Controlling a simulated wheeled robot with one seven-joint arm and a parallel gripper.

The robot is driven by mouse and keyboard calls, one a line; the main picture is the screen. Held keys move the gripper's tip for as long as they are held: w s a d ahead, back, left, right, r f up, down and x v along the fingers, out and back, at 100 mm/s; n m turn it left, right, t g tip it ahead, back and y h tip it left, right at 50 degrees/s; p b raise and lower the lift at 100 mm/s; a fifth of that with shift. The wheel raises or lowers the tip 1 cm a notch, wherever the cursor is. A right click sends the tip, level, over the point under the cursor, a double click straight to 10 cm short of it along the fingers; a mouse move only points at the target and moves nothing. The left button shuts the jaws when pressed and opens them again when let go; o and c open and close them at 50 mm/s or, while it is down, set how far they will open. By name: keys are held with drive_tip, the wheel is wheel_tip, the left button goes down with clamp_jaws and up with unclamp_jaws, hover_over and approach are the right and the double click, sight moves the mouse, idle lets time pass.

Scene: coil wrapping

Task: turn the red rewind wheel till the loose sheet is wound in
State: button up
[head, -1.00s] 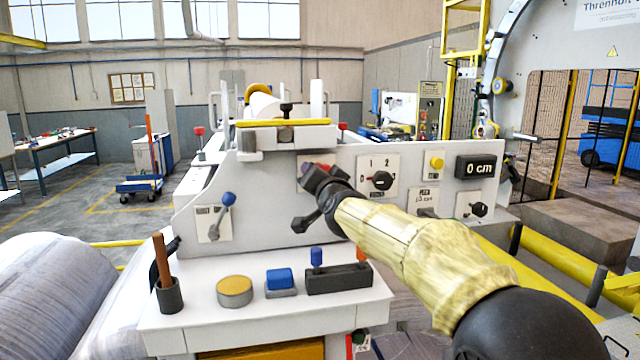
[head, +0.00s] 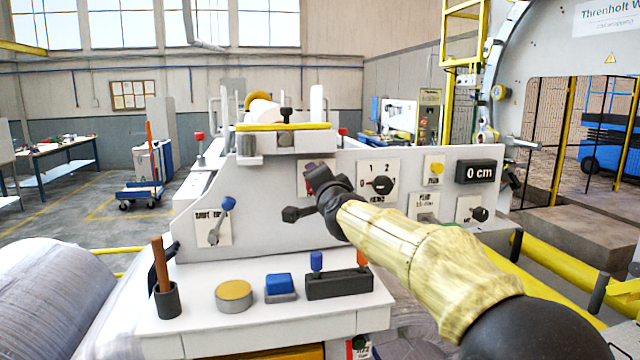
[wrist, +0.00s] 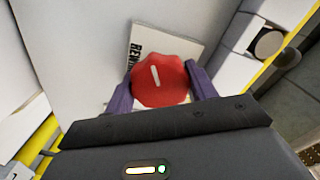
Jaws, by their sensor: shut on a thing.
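The red rewind wheel (wrist: 160,82) is a scalloped knob with a white mark, on a white label plate lettered "REWIN…" on the machine's panel. My gripper (wrist: 160,88) is shut on it, with one purple finger on each side of the wheel in the wrist view. In the head view my gripper (head: 318,177) is at the panel and hides nearly all of the wheel. I cannot make out a loose sheet for certain. A large pale roll (head: 45,300) lies at the lower left.
A display (head: 475,171) reads "0 cm". A 0-1-2 selector (head: 382,185), a yellow button (head: 434,170) and a blue-knobbed lever (head: 227,204) sit on the same panel. The shelf below holds a blue block (head: 279,284) and a yellow-topped puck (head: 234,291).

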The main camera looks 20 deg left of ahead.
drive_tip(key=shift+f, duration=0.15)
drive_tip(key=o, duration=1)
drive_tip(key=shift+s, duration=0.1)
drive_tip(key=b+v, duration=0.6)
drive_tip(key=v, duration=1.1)
